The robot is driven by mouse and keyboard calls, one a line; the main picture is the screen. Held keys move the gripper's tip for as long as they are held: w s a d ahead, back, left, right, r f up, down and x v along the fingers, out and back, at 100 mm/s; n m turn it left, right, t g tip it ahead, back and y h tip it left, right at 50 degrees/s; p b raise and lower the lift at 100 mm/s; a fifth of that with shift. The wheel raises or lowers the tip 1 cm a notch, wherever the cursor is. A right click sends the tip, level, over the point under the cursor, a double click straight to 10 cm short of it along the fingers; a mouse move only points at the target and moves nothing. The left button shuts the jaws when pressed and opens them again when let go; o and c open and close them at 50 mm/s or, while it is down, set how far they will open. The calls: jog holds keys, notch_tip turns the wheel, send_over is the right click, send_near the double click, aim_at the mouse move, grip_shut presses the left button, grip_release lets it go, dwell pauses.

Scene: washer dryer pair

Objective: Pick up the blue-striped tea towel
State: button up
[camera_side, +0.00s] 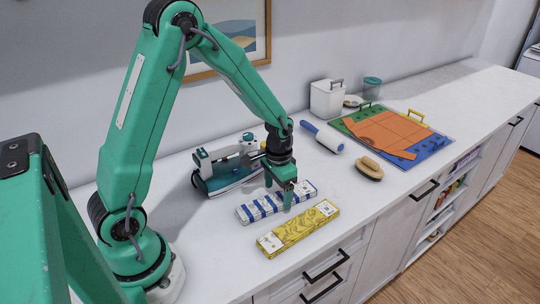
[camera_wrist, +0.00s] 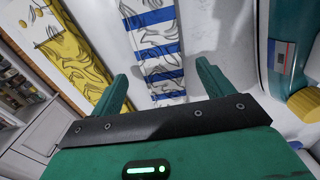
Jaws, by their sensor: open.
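The blue-striped tea towel (camera_side: 253,210) is a folded white strip with blue bands and dark line drawings, lying flat on the white counter. My gripper (camera_side: 279,194) is over it in the side view, hiding its middle. In the wrist view the towel (camera_wrist: 160,65) runs between my gripper's two spread fingers (camera_wrist: 165,85), with bare space on both sides. My gripper is open and holds nothing. I cannot tell whether the fingertips touch the counter.
A yellow patterned folded towel (camera_side: 298,228) lies close beside it, toward the counter's front edge. A teal and white iron (camera_side: 222,172) stands behind. A lint roller (camera_side: 322,137), a brush (camera_side: 369,168) and a colourful mat (camera_side: 435,148) with orange cloth (camera_side: 385,135) lie farther right.

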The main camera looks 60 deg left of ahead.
jog(key=shift+f, duration=1)
jog(key=c, duration=1.1)
jog(key=shift+r, duration=0.15)
jog(key=shift+r, duration=0.9)
notch_tip(320, 180, up, 2)
jog(key=shift+r, duration=0.2)
jog(key=s+d+r, duration=0.5)
jog(key=d+r, duration=0.1)
jog(key=d, duration=0.4)
jog(key=shift+d+r, duration=0.3)
